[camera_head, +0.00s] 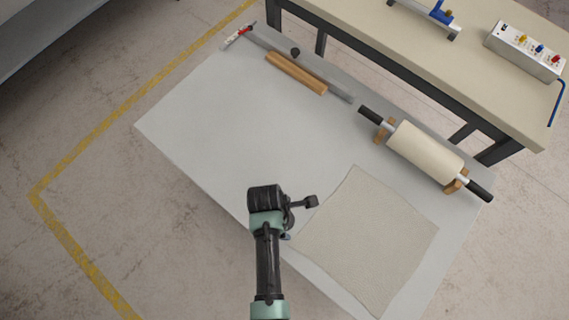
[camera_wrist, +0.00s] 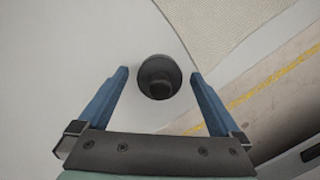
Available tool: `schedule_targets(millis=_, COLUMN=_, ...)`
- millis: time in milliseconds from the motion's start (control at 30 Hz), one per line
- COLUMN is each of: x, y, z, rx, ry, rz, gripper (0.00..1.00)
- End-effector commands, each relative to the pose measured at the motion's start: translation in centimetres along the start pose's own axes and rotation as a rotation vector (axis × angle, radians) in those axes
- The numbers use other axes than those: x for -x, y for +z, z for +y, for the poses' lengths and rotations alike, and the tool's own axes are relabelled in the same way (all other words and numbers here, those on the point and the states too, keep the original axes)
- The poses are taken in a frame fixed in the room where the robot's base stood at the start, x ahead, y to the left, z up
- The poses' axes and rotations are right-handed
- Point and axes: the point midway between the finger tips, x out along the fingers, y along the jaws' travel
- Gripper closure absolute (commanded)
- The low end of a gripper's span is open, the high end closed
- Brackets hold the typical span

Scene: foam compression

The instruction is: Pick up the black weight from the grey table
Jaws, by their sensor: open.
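The black weight (camera_wrist: 158,78) is a round, dark piece with a smaller knob on top. In the wrist view it appears between my two blue fingers, near their tips. My gripper (camera_wrist: 159,74) is open, with a gap on both sides of the weight. I cannot tell how far the fingertips are above the table. In the head view my gripper (camera_head: 287,236) is over the front edge of the grey table (camera_head: 215,125), just left of the beige sheet. The weight is not clearly visible there; my arm seems to hide it.
The beige sheet (camera_head: 368,240) lies close to the weight. A roller (camera_head: 425,150) with dark handles rests on wooden supports at the right. A wooden bar (camera_head: 296,73), a grey metal strip (camera_head: 325,82) and a small dark knob (camera_head: 295,52) lie at the back. The table's left-middle is clear.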

Motion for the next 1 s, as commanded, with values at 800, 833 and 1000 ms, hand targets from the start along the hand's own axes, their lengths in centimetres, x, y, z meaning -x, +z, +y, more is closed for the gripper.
schedule_targets(millis=800, x=-0.55, y=-0.01, z=0.00, rx=-0.001, ry=0.000, rz=0.000, gripper=0.90)
schedule_targets(millis=833, x=-0.55, y=-0.01, z=0.00, rx=-0.001, ry=0.000, rz=0.000, gripper=0.95)
schedule_targets(millis=1000, x=-0.54, y=-0.01, z=0.00, rx=-0.001, ry=0.000, rz=0.000, gripper=1.00)
